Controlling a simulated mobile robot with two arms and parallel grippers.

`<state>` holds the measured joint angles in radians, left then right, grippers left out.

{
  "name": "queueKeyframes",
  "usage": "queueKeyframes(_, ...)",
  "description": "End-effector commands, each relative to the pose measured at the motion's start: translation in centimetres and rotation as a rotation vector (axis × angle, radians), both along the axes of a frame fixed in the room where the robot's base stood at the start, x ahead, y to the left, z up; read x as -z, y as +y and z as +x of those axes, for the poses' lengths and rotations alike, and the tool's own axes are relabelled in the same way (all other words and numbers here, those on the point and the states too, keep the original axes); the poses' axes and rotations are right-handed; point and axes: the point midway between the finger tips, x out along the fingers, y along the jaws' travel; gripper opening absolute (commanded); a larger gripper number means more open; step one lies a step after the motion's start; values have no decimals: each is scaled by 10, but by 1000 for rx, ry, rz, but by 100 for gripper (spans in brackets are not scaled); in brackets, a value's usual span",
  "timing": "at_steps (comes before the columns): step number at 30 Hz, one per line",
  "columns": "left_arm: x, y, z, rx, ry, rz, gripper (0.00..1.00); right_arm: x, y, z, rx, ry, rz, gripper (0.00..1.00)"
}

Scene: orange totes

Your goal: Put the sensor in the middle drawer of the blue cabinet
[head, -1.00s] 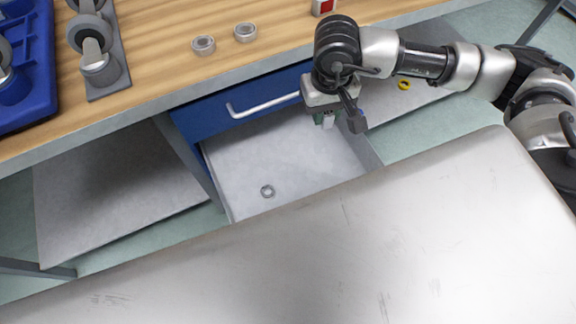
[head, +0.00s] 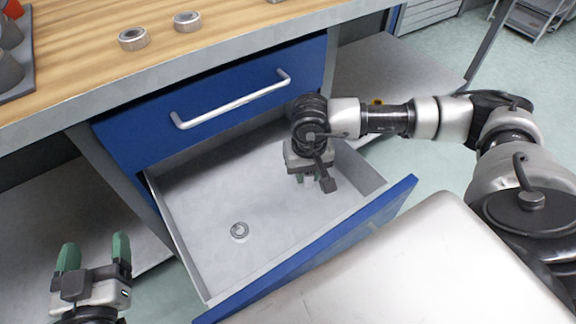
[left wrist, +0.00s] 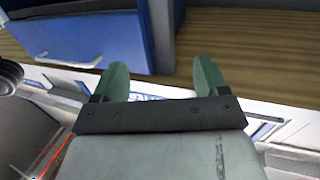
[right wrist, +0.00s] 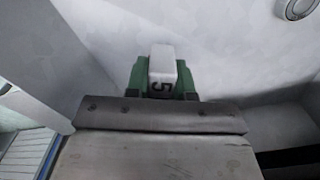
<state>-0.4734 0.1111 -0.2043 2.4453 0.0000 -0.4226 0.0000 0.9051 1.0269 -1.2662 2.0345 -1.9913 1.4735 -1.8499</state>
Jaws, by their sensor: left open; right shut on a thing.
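The sensor is a small white block marked 5 (right wrist: 163,66) in the right wrist view. My right gripper (head: 308,178) is shut on it, pointing down over the back right part of the open drawer (head: 196,196). In the head view the sensor is mostly hidden by the gripper. The blue cabinet (head: 130,140) has a shut upper drawer with a silver handle (head: 230,104); the open drawer is directly below it. My left gripper (head: 94,246) is open and empty, left of the open drawer.
A metal ring (head: 239,231) lies on the drawer floor, with bare floor around it. Two metal rings (head: 134,39) (head: 187,21) sit on the wooden worktop (head: 90,65). A silver surface (head: 400,270) is close before the drawer front (head: 330,255).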

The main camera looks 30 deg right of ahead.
Motion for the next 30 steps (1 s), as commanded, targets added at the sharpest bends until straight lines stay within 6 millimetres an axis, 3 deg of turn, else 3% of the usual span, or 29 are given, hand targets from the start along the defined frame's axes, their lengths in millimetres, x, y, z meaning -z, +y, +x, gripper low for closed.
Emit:
queueKeyframes(3,-13,-3,2,7,-114,-29,74,20,0,0,-1,2,0,0)
queueKeyframes(10,-28,-5,1,14,-226,-59,74,36,0,0,-1,2,0,0)
queueKeyframes(18,-54,-9,-7,26,-449,-120,74,68,0,0,-1,1,0,0)
queueKeyframes(30,-61,-9,-10,29,-497,-134,74,72,0,0,-1,0,0,0)
